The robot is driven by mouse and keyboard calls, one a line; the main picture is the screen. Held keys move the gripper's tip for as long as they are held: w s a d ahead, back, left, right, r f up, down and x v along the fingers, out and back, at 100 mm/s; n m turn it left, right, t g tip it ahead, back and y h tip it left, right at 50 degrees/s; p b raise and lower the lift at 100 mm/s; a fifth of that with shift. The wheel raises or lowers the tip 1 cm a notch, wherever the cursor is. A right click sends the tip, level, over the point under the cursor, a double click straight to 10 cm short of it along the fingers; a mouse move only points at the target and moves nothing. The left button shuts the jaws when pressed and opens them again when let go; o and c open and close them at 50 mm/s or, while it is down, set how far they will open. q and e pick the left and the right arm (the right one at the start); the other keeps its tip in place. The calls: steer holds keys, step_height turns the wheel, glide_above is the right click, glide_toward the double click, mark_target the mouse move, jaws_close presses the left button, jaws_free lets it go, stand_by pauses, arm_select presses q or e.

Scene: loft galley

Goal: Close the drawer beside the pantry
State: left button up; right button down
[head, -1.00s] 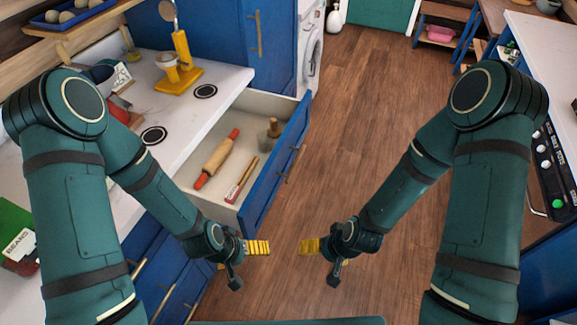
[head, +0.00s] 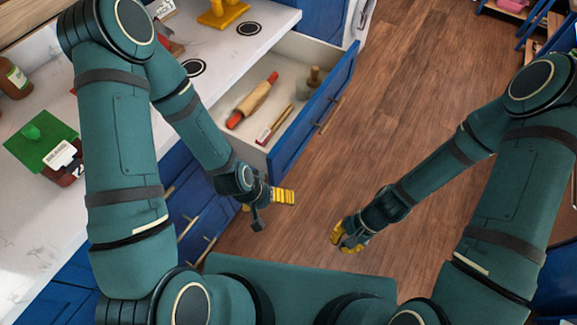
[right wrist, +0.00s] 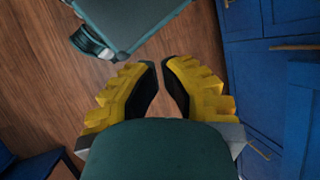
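The drawer (head: 312,118) stands open from the left counter, next to the tall blue pantry cabinet (head: 323,18). Its blue front has a bar handle (head: 331,115). Inside lie a rolling pin with red ends (head: 253,100), a small box-like stick (head: 274,125) and a wooden pestle-like item (head: 312,82). My left gripper (head: 284,197) is near the drawer front's near end, apart from it; its finger gap is hidden. My right gripper (head: 345,238) is over the floor, away from the drawer. In the right wrist view its yellow fingers (right wrist: 160,68) have a narrow empty gap.
The white counter (head: 120,200) holds a green-lidded bean box (head: 42,140), a brown bottle (head: 14,78) and a yellow stand (head: 222,12). Blue lower cabinets (head: 187,205) run beneath it. The wooden floor (head: 410,90) right of the drawer is clear.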

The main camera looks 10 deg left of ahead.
steer(key=s+a+m+g+y+b, duration=0.2)
steer(key=a+m+y, duration=0.2)
steer(key=m+t+y+b, duration=0.3)
steer(key=m+t+y, duration=0.5)
steer(key=m+t, duration=0.45)
glide_toward(278, 174)
steer(key=shift+m+g, duration=0.25)
steer(key=b+x, duration=0.2)
steer(key=x, duration=0.6)
steer(key=shift+w+r, duration=0.15)
steer(key=shift+w, duration=0.05)
steer(key=shift+a, duration=0.15)
